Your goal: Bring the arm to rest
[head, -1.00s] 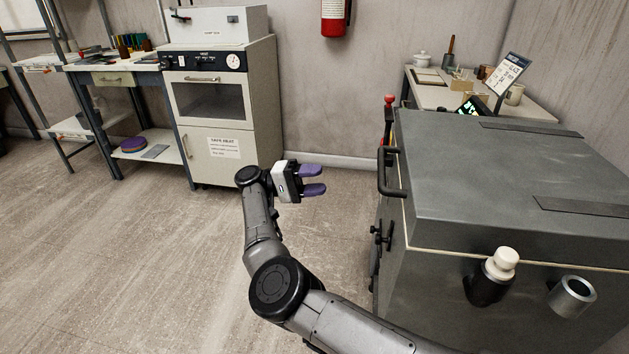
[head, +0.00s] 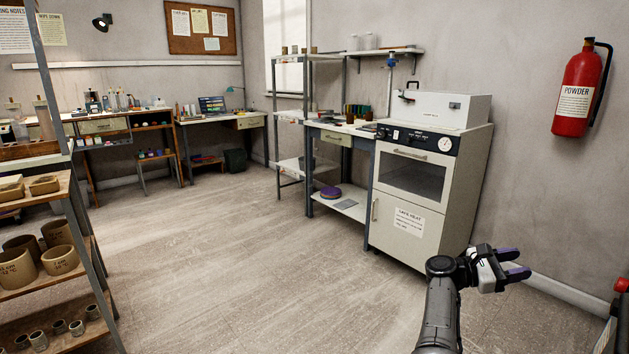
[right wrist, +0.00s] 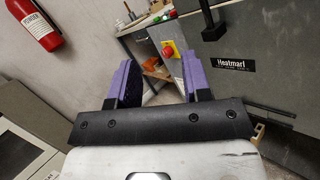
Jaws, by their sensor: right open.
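My right gripper (head: 515,264) has purple fingers and shows at the lower right of the head view, over the floor in front of the wall. Its two fingers are apart with nothing between them. My right arm comes up from the bottom edge of the head view. My left gripper is not in view.
A white oven cabinet (head: 408,190) stands left of the right gripper. A fire extinguisher (head: 578,92) hangs on the wall at right. A shelf rack (head: 75,200) with pots stands at the left. The floor (head: 230,265) in the middle is clear. Benches line the back.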

